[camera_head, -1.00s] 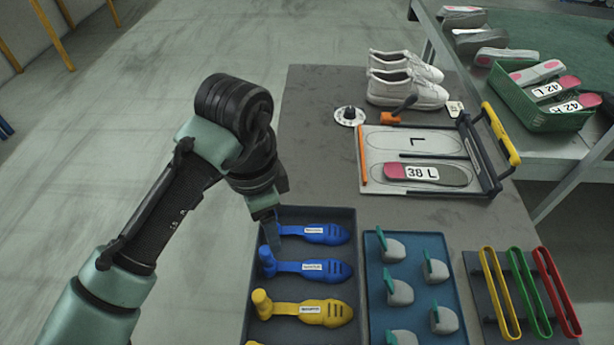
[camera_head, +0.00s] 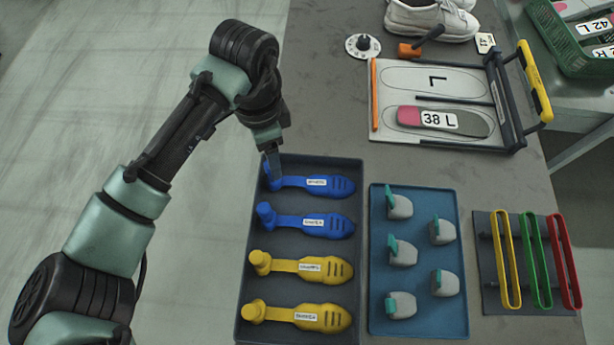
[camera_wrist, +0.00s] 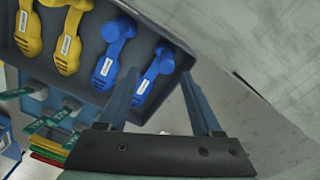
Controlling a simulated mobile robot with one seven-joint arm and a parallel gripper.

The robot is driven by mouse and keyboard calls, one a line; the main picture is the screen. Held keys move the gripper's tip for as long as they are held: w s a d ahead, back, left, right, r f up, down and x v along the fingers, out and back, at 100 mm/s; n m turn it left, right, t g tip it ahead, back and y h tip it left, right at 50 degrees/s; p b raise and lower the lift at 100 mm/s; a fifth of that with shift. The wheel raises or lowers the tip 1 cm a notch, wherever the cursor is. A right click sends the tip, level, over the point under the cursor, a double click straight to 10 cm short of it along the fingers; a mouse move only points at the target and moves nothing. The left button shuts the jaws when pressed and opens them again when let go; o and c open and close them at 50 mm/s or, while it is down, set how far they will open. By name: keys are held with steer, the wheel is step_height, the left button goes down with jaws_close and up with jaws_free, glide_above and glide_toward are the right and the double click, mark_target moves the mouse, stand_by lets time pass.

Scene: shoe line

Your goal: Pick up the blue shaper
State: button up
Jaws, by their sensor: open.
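Two blue shapers lie in a dark tray (camera_head: 352,250), at its far end. The farther blue shaper (camera_head: 315,186) has its knob end partly hidden by my gripper. The nearer blue shaper (camera_head: 313,223) lies just below it in the head view. My gripper (camera_head: 273,172) points down at the knob end of the farther shaper, open and empty. In the wrist view, the fingers of my gripper (camera_wrist: 163,112) are spread, with the farther blue shaper (camera_wrist: 155,75) near the left finger. The other blue shaper (camera_wrist: 112,50) lies to its left. Contact cannot be told.
Two yellow shapers (camera_head: 310,266) share the tray. A blue tray (camera_head: 418,322) of grey and teal pieces stands to the right, then yellow, green and red bands (camera_head: 535,262). A board with an insole (camera_head: 440,120) and white shoes (camera_head: 430,20) stand behind.

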steer(key=shift+w+a+f, duration=0.1)
steer(key=shift+a+f, duration=0.05)
steer(key=shift+f, duration=1.2)
steer(key=shift+w+a+f, duration=0.1)
steer(key=shift+f, duration=1.25)
jaws_close()
